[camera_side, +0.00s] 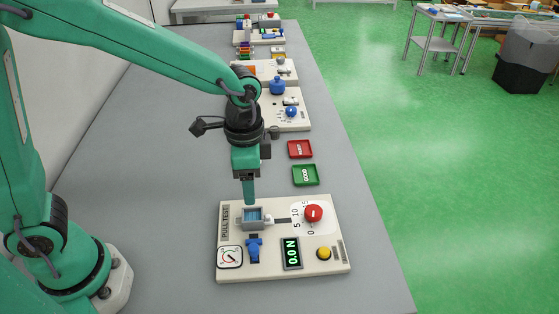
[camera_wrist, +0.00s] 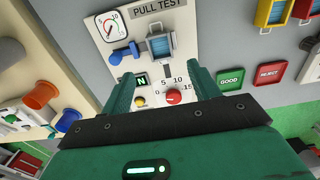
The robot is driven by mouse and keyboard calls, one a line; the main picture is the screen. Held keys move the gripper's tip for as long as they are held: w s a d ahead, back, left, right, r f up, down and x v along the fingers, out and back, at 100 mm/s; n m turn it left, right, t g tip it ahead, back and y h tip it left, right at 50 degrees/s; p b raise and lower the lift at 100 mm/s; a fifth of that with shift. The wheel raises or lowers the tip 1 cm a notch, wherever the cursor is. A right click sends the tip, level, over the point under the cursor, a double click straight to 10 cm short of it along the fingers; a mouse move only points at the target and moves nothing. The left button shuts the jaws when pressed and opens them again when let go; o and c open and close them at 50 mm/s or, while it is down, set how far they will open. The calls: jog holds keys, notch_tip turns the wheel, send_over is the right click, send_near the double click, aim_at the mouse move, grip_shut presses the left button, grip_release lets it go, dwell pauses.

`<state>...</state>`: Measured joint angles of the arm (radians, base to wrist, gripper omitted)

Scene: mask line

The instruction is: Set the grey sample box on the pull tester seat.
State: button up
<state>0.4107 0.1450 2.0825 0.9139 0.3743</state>
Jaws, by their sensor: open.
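The grey sample box (camera_side: 244,222), open at the top with blue material inside, stands on the pull tester (camera_side: 283,208) at its seat, beside the PULL TEST label. In the wrist view, the grey box (camera_wrist: 150,53) lies beyond my fingertips, and the seat under it is mostly hidden. My gripper (camera_side: 249,201) points down just above the box in the side view. Its two green fingers stand apart with nothing held between them in the wrist view (camera_wrist: 163,82). Whether a fingertip touches the box's rim cannot be told.
The tester carries a dial (camera_side: 229,257), blue clamp (camera_side: 254,249), display (camera_side: 292,253), red knob (camera_side: 314,213) and yellow button (camera_side: 324,253). Green GOOD (camera_side: 305,175) and red REJECT (camera_side: 300,149) trays lie behind it. Red (camera_wrist: 270,13) and yellow (camera_wrist: 300,10) bins stand nearby. Bench left of the tester is clear.

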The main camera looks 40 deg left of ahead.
jog(key=shift+r, duration=1.35)
jog(key=s+a+r+n+t, duration=0.2)
jog(key=s+a+r+n, duration=0.2)
jog(key=a, duration=0.3)
jog(key=s+a+r+n+t, duration=0.3)
jog(key=s+a+r+n, duration=0.1)
jog(key=s+a, duration=0.3)
jog(key=shift+a+r+n+t, duration=0.25)
jog(key=shift+a+n+t, duration=0.05)
jog(key=shift+n, duration=0.2)
